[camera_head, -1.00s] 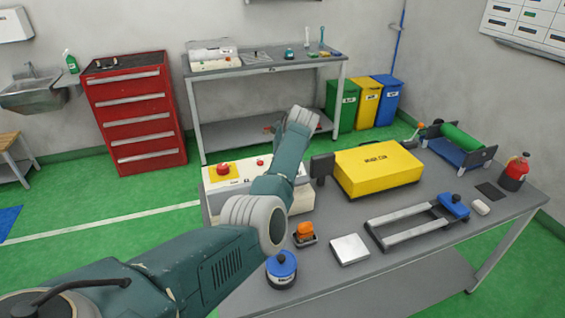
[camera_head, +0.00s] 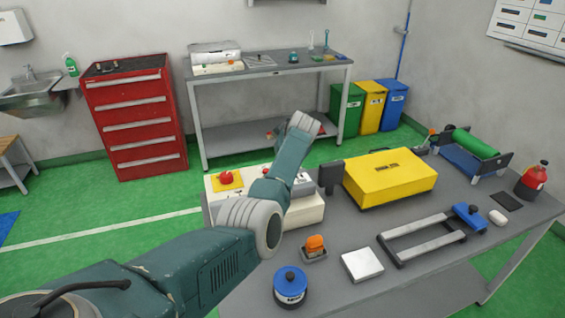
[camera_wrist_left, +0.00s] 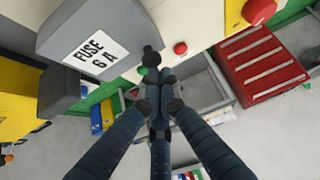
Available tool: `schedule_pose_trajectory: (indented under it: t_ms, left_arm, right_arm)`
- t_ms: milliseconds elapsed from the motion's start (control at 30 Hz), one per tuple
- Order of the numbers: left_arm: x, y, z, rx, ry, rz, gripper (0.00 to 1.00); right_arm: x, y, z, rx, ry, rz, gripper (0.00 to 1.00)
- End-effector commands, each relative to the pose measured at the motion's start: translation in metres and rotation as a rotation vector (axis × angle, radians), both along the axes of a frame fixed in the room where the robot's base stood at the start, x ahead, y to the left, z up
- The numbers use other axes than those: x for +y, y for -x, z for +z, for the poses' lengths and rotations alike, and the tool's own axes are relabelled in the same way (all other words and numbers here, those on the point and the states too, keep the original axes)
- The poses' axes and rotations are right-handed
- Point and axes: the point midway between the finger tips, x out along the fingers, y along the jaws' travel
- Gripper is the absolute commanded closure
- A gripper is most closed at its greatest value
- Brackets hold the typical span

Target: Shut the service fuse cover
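The grey fuse cover (camera_wrist_left: 95,35), labelled FUSE 6 A, fills the upper left of the left wrist view. A small black knob (camera_wrist_left: 151,57) sits at its right edge. The fingers of my left gripper (camera_wrist_left: 157,76) are drawn together, with their tips just below the knob; I cannot tell whether they touch it. Nothing shows held between them. My left gripper is hidden there too. My right gripper is in neither view.
A dark upright panel (camera_head: 331,177) stands at the machine's right end, close to my arm. A yellow case (camera_head: 392,178), grey frame (camera_head: 425,243), white block (camera_head: 362,264), orange-topped item (camera_head: 315,246) and blue-lidded jar (camera_head: 290,287) share the table. A red button (camera_wrist_left: 180,48) is beside the cover.

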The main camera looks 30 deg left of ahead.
Motion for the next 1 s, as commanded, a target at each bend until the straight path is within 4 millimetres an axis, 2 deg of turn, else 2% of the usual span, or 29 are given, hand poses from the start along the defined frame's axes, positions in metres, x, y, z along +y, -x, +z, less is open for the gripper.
schedule_pose_trajectory:
  t_ms: [33, 467, 600, 667, 1000]
  left_arm:
    - [-0.0002, 0.0043, -0.0107, 0.015, 0.005, 0.001, 1.0]
    - [-0.0006, 0.0066, -0.0153, 0.023, 0.008, 0.002, 1.0]
    - [-0.0006, 0.0068, -0.0155, 0.024, 0.009, 0.003, 0.73]
    - [-0.0003, 0.0069, -0.0156, 0.025, 0.008, 0.004, 0.62]
    - [0.0002, 0.0051, -0.0111, 0.018, 0.005, 0.003, 0.62]
  right_arm:
    - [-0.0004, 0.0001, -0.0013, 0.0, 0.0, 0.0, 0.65]
    - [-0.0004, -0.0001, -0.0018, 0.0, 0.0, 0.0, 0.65]
    - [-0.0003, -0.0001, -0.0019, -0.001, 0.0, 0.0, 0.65]
    - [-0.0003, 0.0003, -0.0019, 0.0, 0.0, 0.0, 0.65]
    - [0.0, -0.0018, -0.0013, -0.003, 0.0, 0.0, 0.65]
